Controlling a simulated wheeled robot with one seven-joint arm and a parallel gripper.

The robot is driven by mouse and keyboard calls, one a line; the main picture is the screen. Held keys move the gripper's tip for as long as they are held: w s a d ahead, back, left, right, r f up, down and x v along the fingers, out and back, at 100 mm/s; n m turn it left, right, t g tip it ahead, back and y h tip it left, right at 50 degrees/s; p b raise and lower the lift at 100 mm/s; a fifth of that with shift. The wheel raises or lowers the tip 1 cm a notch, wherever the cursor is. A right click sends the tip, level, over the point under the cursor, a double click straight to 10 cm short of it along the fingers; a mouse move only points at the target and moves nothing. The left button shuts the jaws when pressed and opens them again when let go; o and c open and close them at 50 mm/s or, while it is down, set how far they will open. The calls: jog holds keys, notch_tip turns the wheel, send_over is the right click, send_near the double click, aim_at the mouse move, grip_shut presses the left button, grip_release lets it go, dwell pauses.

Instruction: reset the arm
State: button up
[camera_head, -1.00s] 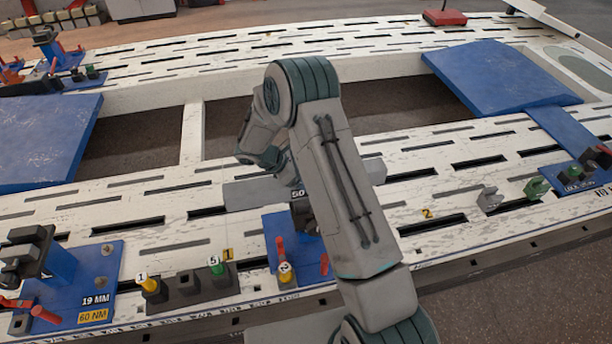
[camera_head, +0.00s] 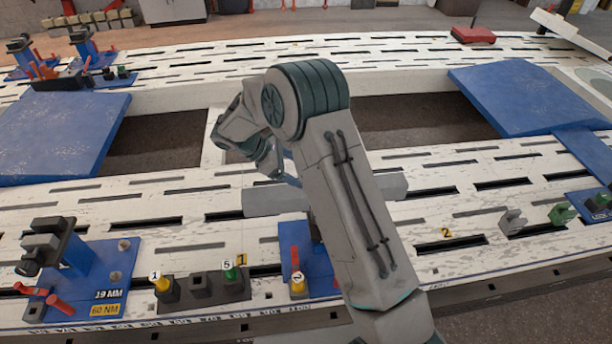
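My arm (camera_head: 355,215) rises from the bottom of the head view and bends at a green-ringed elbow joint near the middle. Its forearm and wrist fold back to the left and away, over the bench frame. My gripper's fingers are hidden behind the arm, so I cannot tell whether they are open or shut or hold anything. The white slotted frame bench (camera_head: 130,203) lies under the arm.
Near the front edge stand a blue station with a black clamp (camera_head: 48,245), a dark block with numbered yellow and green pieces (camera_head: 200,286), and a blue plate with red handles (camera_head: 318,270). Blue ramps (camera_head: 60,130) (camera_head: 525,100) lie left and right. A red box (camera_head: 473,35) sits at the back.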

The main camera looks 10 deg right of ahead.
jog(key=shift+a+r, duration=0.3)
jog(key=shift+r, duration=0.05)
jog(key=s+d+r+m+y+p, duration=0.1)
jog(key=s+d+r+m+y, duration=0.1)
jog(key=s+d+r+m, duration=0.3)
jog(key=s+d+r+m+y+p, duration=0.1)
jog(key=s+r+m+y, duration=0.15)
jog(key=s+r, duration=0.5)
jog(key=s+d+r+m+y, duration=0.2)
jog(key=s+d+r+m, duration=0.2)
jog(key=s+r+m, duration=0.15)
jog(key=s+m+t+y+p, duration=0.1)
jog(key=s+m+t+y, duration=0.1)
jog(key=s+m, duration=0.3)
jog(key=s, duration=0.4)
jog(key=shift+s+r+t+y, duration=0.25)
jog(key=shift+r+t+y, duration=0.05)
jog(key=shift+t+y, duration=0.1)
